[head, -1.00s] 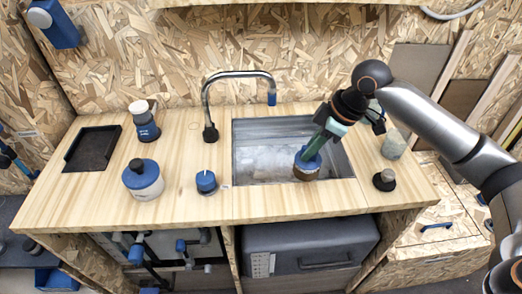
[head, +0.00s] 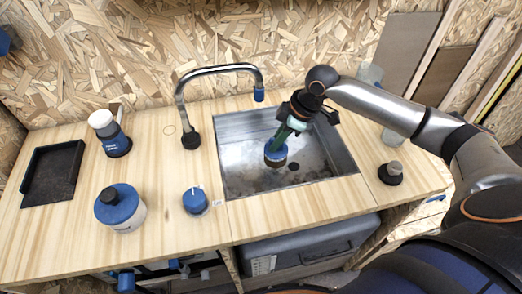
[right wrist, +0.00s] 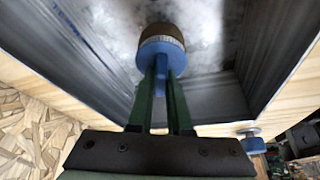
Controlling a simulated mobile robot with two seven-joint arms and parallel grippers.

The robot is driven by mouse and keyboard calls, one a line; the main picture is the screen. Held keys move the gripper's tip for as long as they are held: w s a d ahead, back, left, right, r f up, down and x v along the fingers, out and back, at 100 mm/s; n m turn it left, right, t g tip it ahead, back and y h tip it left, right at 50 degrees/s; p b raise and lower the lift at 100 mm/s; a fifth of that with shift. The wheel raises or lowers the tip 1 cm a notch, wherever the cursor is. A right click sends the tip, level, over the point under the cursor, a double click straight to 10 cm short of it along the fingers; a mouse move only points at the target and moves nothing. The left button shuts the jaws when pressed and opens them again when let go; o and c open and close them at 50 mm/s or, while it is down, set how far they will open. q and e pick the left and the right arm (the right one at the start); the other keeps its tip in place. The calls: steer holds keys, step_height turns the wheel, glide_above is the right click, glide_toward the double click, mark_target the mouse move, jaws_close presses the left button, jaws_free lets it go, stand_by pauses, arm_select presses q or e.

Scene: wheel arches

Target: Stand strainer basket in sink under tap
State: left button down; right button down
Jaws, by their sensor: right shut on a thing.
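The strainer basket (head: 275,154), blue on top with a brown-grey lower part, is inside the steel sink (head: 233,182), below the rim. My right gripper (head: 279,141) is shut on its blue upper part; in the right wrist view the green fingers (right wrist: 163,82) pinch the blue stem of the basket (right wrist: 161,48). The basket looks close to the sink floor, but I cannot tell whether it touches. The tap (head: 222,69) arches over the sink's back left, its blue tip (head: 259,94) behind the basket in the picture. My left gripper is not in view.
A blue knob (head: 195,200) and a blue-topped jar (head: 120,208) stand left of the sink. A blue cup with a white top (head: 109,134) and a black tray (head: 51,174) are farther left. A dark stopper (head: 390,173) and a clear glass (head: 392,138) stand at right.

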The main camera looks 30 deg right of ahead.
step_height(320, 180, down, 4)
steer(key=shift+r, duration=0.25)
steer(key=w+a, duration=0.2)
steer(key=a, duration=0.1)
steer(key=shift+w, duration=0.15)
steer(key=shift+w+a+f, duration=0.15)
steer(key=shift+f, duration=0.5)
steer(key=c, duration=0.8)
jaws_free()
steer(key=shift+f, duration=0.1)
steer(key=shift+c, duration=0.2)
steer(key=p+v, duration=0.1)
steer(key=v, duration=1.1)
